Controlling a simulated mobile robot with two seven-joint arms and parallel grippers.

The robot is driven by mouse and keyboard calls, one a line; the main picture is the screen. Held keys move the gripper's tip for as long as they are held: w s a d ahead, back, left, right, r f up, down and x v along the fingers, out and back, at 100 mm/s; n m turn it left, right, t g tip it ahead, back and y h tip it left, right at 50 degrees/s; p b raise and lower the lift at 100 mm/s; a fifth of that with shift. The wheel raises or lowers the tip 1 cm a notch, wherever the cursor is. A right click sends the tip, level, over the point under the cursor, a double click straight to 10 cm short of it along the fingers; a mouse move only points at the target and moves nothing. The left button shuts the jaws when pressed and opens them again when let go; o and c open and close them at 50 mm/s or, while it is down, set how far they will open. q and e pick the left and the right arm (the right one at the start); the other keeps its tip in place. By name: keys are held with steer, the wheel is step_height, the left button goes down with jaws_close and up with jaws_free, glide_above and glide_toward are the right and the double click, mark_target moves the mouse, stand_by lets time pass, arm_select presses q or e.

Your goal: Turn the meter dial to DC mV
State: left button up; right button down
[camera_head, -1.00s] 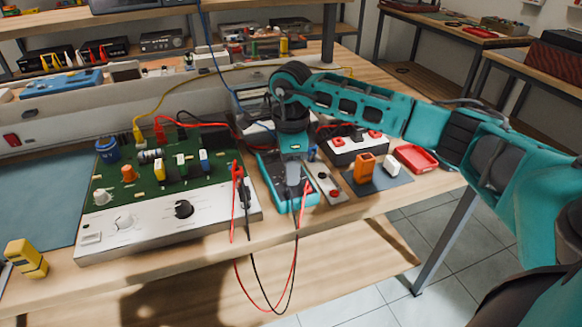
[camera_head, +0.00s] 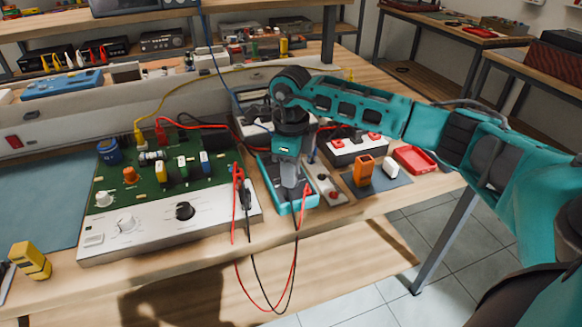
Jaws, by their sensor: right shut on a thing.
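The meter (camera_head: 312,199) is a teal-cased handheld unit lying on the workbench near its front edge, right of the green circuit board. My right gripper (camera_head: 289,190) points down onto the meter's face and is shut on its dial. The dial and its markings are hidden under the gripper, so its setting cannot be read. Red and black leads (camera_head: 297,240) hang from the meter's front end over the bench edge. My left gripper is not in view.
A green circuit board with a white knob panel (camera_head: 150,228) stands left of the meter. A small metal plate (camera_head: 325,184), an orange block (camera_head: 363,170) and a red tray (camera_head: 415,159) lie to the right. A yellow object (camera_head: 30,260) sits at the front left.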

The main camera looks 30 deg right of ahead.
steer(key=m, duration=0.3)
steer(key=shift+r+p, duration=0.1)
steer(key=shift+p, duration=0.25)
steer(key=m+p, duration=0.1)
steer(key=m, duration=0.2)
steer(key=shift+m, duration=0.3)
steer(key=m+p, duration=0.1)
steer(key=m, duration=0.3)
steer(key=shift+m, duration=0.4)
steer(key=shift+m+p, duration=0.5)
steer(key=shift+m, duration=0.2)
steer(key=c, duration=0.9)
jaws_free()
steer(key=shift+o, duration=0.2)
